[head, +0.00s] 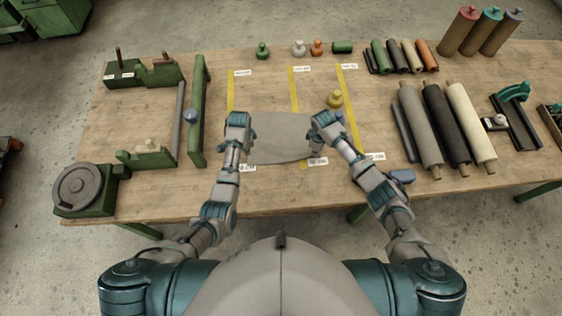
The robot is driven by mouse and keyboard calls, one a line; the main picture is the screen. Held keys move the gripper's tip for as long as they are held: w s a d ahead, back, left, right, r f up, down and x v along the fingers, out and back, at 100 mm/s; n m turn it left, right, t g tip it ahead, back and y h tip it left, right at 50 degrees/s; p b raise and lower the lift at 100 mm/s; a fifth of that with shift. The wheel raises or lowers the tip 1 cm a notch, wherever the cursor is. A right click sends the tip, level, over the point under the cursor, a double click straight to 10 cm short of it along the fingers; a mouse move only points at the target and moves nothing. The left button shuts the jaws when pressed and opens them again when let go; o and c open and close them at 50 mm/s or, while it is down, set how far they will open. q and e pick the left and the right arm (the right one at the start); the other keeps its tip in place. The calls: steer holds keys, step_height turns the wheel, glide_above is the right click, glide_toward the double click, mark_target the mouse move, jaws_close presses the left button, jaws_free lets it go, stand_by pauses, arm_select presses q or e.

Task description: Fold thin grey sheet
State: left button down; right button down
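The thin grey sheet (280,134) lies in the middle of the wooden table, over part of the yellow tape lines. It looks mostly flat, with its near edge slightly curved. My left gripper (250,147) is at the sheet's left edge, and my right gripper (317,143) is at its right edge. Both point down at the sheet. The fingertips are small and partly hidden by the wrists, so I cannot tell whether either is closed on the sheet.
Yellow tape lines (293,88) with white labels mark the wooden table (215,190). Large rolls (445,122) lie at right. A green machine frame (198,112) stands at left.

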mark_target(253, 161)
arm_select(q)
steer(key=c, duration=1.8)
jaws_free()
steer(key=shift+f, duration=0.1)
steer(key=o, duration=1.1)
steer(key=c, duration=0.3)
steer(key=shift+s+a+r+h, duration=0.15)
steer(key=shift+a+r+h, duration=0.2)
steer(key=shift+a, duration=0.1)
step_height(253, 161, up, 4)
steer(key=s+a+t+h, duration=0.1)
steer(key=s+t+h, duration=0.1)
steer(key=s+h, duration=0.1)
steer(key=x, duration=0.8)
steer(key=shift+w+d+f, duration=0.15)
steer(key=shift+w+f, duration=0.1)
steer(key=shift+f, duration=0.5)
